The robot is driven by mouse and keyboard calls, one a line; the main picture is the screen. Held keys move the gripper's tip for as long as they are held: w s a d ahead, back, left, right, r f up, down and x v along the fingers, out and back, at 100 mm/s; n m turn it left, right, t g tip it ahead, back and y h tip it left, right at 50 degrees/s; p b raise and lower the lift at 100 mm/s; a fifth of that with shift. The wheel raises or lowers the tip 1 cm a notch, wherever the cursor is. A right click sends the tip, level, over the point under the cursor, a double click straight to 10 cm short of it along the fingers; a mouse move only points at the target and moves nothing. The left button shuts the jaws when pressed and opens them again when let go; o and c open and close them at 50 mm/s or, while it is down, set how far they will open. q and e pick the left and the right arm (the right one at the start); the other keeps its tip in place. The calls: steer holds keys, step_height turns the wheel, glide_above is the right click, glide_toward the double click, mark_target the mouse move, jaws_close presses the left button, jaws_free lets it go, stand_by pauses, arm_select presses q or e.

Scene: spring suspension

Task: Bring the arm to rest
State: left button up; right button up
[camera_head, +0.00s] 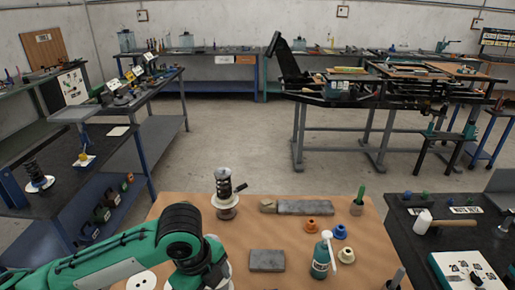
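My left arm, green with a black joint, comes in from the lower left and bends down over the front left of the brown table (325,213). Its gripper does not show; the arm runs out of the bottom edge. A spring suspension (225,192) with a grey top and dark coil stands upright on a round base at the table's back left, apart from the visible arm. A small black piece (241,187) shows beside its coil.
The table holds grey blocks (305,207) (267,260), orange pieces (311,225), a blue ring (340,231), a green bottle (320,262) and a green-handled tool (359,200). A dark bench with a hammer (424,222) is at right. Another spring (37,177) stands on the left bench.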

arm_select(q)
steer(key=s+d+f+n+t+h, duration=0.1)
steer(key=s+d+f+n+h, duration=0.25)
steer(key=f+n, duration=0.2)
steer(key=s+a+f+n+t+y, duration=0.1)
steer(key=s+a+f+n+y, duration=0.2)
steer(key=s+a+f+n, duration=0.45)
steer(key=s+a+f+n+t+y, duration=0.15)
steer(key=s+a+f+n, duration=0.3)
steer(key=a+n, duration=0.5)
step_height(320, 180, down, 31)
steer(key=g, duration=0.2)
steer(key=s+a+f+g, duration=0.1)
steer(key=s+a+f, duration=0.1)
steer(key=s+f, duration=1.7)
steer(key=shift+a+f+y, duration=0.15)
steer(key=shift+a+y, duration=0.2)
steer(key=shift+y, duration=0.05)
steer(key=shift+s+m, duration=0.1)
steer(key=shift+m, duration=0.15)
